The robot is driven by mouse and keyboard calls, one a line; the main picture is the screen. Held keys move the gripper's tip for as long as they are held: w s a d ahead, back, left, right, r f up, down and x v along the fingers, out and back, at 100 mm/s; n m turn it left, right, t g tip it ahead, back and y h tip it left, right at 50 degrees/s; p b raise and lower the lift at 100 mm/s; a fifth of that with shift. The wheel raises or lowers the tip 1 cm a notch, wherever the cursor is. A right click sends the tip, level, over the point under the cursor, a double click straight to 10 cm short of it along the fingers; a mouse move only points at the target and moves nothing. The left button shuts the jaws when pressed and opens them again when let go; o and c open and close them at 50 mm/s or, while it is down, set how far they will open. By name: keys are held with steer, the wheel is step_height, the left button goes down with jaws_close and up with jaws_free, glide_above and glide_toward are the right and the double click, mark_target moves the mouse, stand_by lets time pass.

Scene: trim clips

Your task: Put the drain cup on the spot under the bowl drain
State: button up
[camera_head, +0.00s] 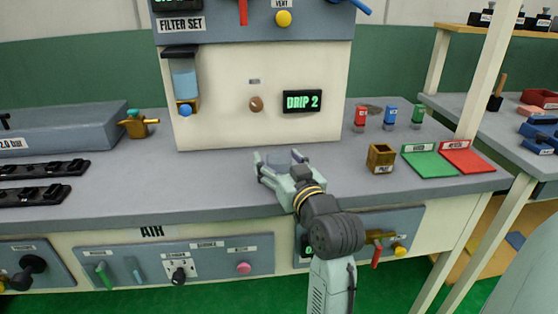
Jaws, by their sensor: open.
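The filter bowl (184,78) is a pale blue clear cylinder under a dark cap, on the left of the cream panel. A brass fitting with a blue round knob (185,110) sits at its lower end, above the bench. My gripper (278,157) is open over the middle of the bench, right of the bowl and in front of the panel. A small grey-blue shape shows between its fingers; I cannot tell if it is the drain cup or part of the gripper. The spot under the drain cannot be made out.
A brass-coloured open box (380,158) with a small label stands on the bench to the right. Beyond it lie a green mat (430,164) and a red mat (467,157). Red, blue and green bottles (390,117) stand behind. A brass oil can (138,125) stands left of the panel.

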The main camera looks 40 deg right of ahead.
steer(key=b+v, duration=0.3)
steer(key=v, duration=0.8)
steer(key=shift+a, duration=0.2)
steer(key=shift+w, duration=0.15)
